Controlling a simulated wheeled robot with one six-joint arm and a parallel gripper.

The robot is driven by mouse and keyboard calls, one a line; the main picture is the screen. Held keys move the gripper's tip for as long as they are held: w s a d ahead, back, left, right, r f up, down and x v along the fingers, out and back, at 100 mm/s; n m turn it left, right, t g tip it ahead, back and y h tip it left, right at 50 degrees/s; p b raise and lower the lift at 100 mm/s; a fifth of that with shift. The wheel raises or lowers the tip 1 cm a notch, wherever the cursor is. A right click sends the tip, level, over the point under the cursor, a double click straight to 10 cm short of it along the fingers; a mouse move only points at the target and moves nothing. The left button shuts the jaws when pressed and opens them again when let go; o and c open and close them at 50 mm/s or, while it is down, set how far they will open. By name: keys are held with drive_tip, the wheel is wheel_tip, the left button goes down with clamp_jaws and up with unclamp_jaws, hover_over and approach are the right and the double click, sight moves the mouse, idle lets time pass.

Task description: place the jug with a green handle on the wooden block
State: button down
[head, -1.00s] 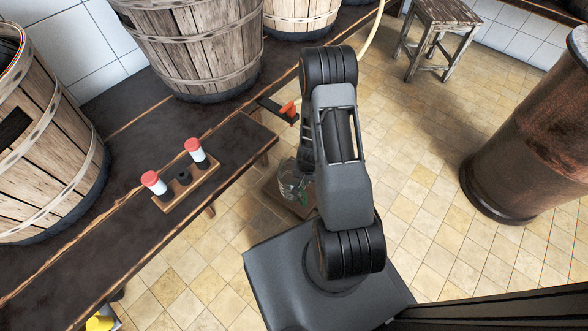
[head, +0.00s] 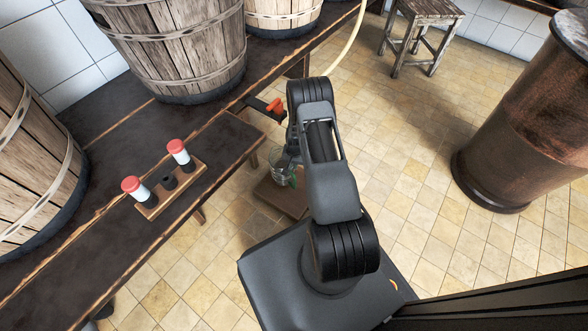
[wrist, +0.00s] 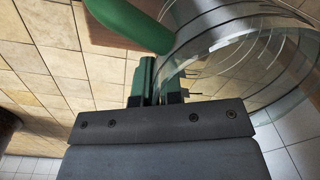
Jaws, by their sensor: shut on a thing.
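The clear glass jug (head: 283,163) hangs from my gripper (wrist: 155,88) in the head view, partly hidden by my arm. In the wrist view its glass body (wrist: 245,50) fills the upper right and its green handle (wrist: 130,20) runs across the top. The wooden block (head: 279,196) is a flat brown piece low beside my base. The jug overlaps its far edge in the picture. I cannot tell how high the jug is above it.
A dark bench (head: 100,205) with wicker-like wooden tubs (head: 185,45) runs along the left. A small rack (head: 170,190) with red-capped bottles stands on it. An orange-red handled tap or clamp (head: 274,106) juts from the bench edge. A rusty cylinder (head: 515,120) and a stool (head: 425,30) stand right.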

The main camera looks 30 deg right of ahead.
drive_tip(key=shift+w+d+f+b, duration=0.1)
drive_tip(key=shift+f+b, duration=0.45)
drive_tip(key=shift+f, duration=1.05)
drive_tip(key=shift+f, duration=0.2)
drive_tip(key=c, duration=1.3)
unclamp_jaws()
drive_tip(key=shift+r, duration=0.1)
drive_tip(key=shift+d+r+p, duration=0.1)
drive_tip(key=shift+r+p, duration=1.65)
drive_tip(key=shift+r, duration=2.1)
